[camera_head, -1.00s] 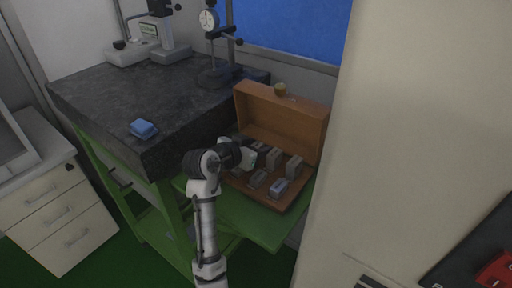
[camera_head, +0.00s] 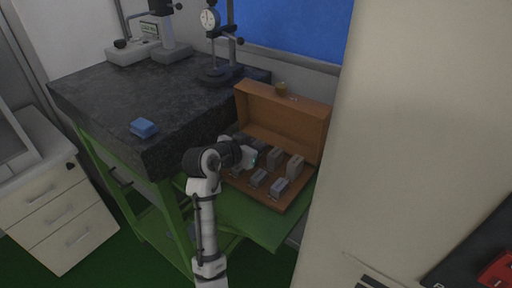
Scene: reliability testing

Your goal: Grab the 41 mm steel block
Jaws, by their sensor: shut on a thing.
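An open wooden case (camera_head: 305,126) holds several grey steel blocks. One block (camera_head: 279,187) is at the front right, another (camera_head: 258,178) is to its left. Two taller blocks stand behind, one at the right (camera_head: 295,166) and one nearer the middle (camera_head: 275,157). No size marking is legible, so I cannot tell by sight which is the 41 mm one. My gripper (camera_head: 249,158) is over the left part of the case, shut on a steel block. My wrist hides its fingertips and most of what it holds.
The case sits on a green shelf (camera_head: 262,228) beside a dark granite table (camera_head: 130,92). A blue block (camera_head: 144,128) lies on the table, with a dial gauge stand (camera_head: 211,20) behind. A pale cabinet side (camera_head: 385,150) stands close on the right.

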